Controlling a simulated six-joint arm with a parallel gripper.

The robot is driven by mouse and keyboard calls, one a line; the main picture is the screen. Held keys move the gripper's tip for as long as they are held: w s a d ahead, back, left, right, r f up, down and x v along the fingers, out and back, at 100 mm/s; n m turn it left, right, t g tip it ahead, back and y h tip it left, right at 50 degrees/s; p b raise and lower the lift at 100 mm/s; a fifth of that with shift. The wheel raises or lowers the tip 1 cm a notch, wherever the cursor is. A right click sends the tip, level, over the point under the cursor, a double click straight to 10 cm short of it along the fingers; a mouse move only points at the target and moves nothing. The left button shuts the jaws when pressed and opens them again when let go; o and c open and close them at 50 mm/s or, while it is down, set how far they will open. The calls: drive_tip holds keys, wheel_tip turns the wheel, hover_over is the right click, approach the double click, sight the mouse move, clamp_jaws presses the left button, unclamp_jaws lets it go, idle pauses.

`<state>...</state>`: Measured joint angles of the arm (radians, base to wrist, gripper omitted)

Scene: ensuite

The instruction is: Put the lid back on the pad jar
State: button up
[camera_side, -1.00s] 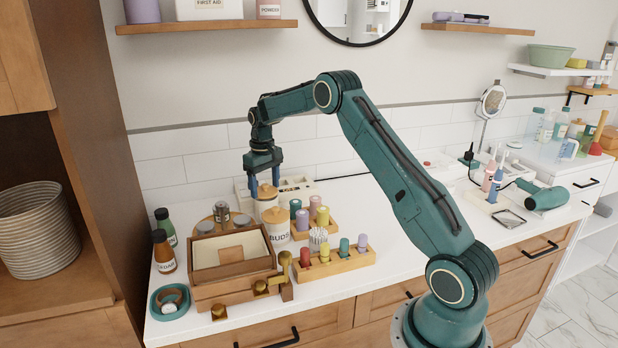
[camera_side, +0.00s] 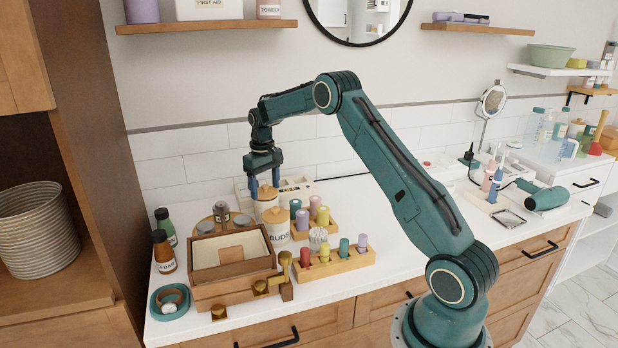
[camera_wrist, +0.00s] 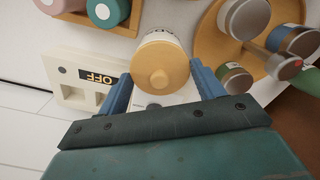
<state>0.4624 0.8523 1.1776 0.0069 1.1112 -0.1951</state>
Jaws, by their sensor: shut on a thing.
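My gripper (camera_side: 265,184) points down over the jar and is shut on the lid, one finger on each side. The wrist view shows the lid (camera_wrist: 160,68) from above between the blue fingers, with the white jar wall and part of its lettering (camera_wrist: 156,36) beyond it. The lid hides the jar's mouth, so I cannot tell whether it is fully seated.
A wooden box (camera_side: 233,287) is to the left, and a round wooden tray with tins (camera_wrist: 210,45) is beside the jar. Racks of coloured bottles (camera_side: 335,266) are to the right. A white switch box (camera_wrist: 75,68) is behind.

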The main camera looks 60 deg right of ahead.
drive_tip(key=o, duration=1.2)
drive_tip(key=shift+r, duration=0.2)
drive_tip(key=shift+r, duration=3.3)
clamp_jaws()
